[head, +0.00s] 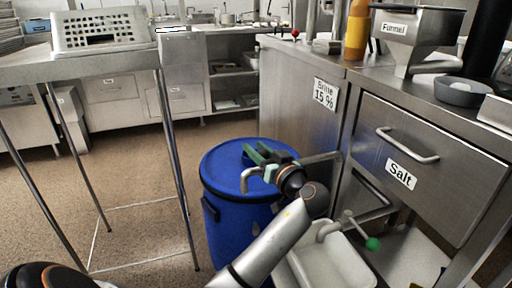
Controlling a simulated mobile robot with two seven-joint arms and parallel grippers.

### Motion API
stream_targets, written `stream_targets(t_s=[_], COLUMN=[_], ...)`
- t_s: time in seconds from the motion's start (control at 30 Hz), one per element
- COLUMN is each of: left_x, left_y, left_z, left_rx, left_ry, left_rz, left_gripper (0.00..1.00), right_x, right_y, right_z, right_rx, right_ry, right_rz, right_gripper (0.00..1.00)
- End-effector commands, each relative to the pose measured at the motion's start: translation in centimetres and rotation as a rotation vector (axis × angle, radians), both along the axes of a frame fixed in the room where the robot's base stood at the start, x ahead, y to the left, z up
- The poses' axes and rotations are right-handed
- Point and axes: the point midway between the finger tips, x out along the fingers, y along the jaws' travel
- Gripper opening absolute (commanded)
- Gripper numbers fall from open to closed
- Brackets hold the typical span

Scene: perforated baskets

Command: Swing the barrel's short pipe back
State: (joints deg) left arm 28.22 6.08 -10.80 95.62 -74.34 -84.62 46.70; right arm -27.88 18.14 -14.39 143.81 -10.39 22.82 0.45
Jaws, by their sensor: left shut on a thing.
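The blue barrel (225,225) stands on the floor at the middle, beside the steel counter. A short grey pipe (320,158) runs across its lid from the counter side, and its bent-down end (246,180) shows near the middle of the lid. My left gripper (261,160), with green fingers, is over the lid and shut on the pipe. The gripper and wrist hide the pipe's middle and part of the lid. My right gripper is not in view.
A lower pipe with a green-knobbed valve (371,243) sits above a white basin (335,264) to the right of the barrel. The counter (300,95) borders the barrel. A steel table (120,66) with a perforated basket (100,30) stands left. Floor between is clear.

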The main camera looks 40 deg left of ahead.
Motion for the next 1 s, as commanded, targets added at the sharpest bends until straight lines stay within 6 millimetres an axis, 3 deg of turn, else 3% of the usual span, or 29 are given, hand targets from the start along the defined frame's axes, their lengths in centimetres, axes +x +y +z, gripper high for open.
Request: stream_targets(t_s=[0.43, 0.47, 0.5, 0.7, 1.0], left_x=[-0.28, -0.27, -0.25, -0.2, -0.17], left_y=[-0.4, -0.41, -0.42, -0.32, -0.24], left_z=[-0.12, -0.13, -0.13, -0.06, -0.03], left_rx=[-0.002, -0.002, -0.002, -0.001, 0.0], left_ry=[0.002, 0.002, 0.002, 0.0, 0.0], left_rz=[0.012, 0.012, 0.011, 0.01, 0.01], left_gripper=[0.0, 0.41, 0.46, 0.68, 0.69], right_x=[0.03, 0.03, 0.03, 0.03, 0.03], right_y=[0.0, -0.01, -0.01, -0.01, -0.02], right_z=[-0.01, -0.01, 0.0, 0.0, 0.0], right_rx=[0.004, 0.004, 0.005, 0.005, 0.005], right_ry=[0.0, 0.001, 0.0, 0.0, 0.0], right_rz=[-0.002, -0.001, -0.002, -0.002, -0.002], right_gripper=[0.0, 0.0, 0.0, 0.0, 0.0])
